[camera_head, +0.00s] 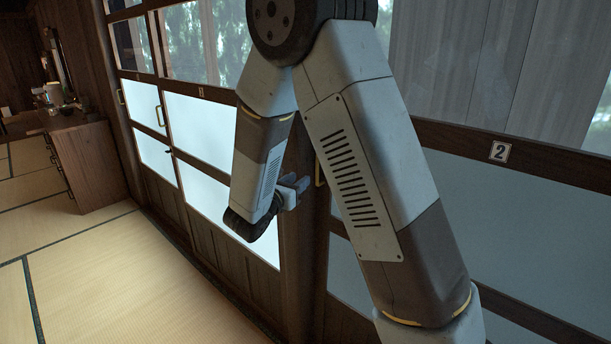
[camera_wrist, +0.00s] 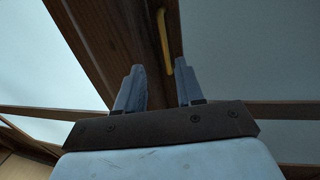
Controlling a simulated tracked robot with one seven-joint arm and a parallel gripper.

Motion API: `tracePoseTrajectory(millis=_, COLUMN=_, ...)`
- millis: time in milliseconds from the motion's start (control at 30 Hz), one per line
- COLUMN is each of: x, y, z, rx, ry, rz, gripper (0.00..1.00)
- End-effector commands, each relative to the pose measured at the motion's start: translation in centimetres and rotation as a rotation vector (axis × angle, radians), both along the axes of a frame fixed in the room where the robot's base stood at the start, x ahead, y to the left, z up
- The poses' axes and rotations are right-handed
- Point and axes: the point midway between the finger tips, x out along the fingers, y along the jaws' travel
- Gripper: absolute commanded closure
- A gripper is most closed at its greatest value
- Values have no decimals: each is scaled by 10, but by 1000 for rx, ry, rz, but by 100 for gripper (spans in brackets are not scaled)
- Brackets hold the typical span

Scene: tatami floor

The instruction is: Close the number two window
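The number two window (camera_head: 500,228) is the dark wood-framed sliding panel on the right, with a white "2" plate (camera_head: 500,151) on its rail. A yellow upright handle (camera_head: 320,172) sits at its left edge, partly hidden by my arm. The handle also shows in the wrist view (camera_wrist: 165,42), at the top, beyond the fingertips. My gripper (camera_head: 303,183) is beside the handle, to its left in the head view. In the wrist view its two fingers (camera_wrist: 160,75) are apart with nothing between them. The handle lies ahead of the gap, nearer the right finger, and appears not to be gripped.
Another window panel (camera_head: 203,127) with a small plate stands to the left, with bright lower panes and yellow handles. A wooden cabinet (camera_head: 88,165) with items on top stands at the far left. The tatami floor (camera_head: 130,275) at the lower left is clear.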

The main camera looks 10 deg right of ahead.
Motion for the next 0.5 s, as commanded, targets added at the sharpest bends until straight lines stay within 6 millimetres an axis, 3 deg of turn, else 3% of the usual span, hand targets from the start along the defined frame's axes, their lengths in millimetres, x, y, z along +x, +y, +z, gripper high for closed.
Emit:
tracePoseTrajectory(millis=200, x=-22, y=20, z=0, rx=1, ry=-1, rz=1, gripper=63)
tracePoseTrajectory(millis=500, x=-30, y=26, z=0, rx=0, ry=0, rz=-3, gripper=63)
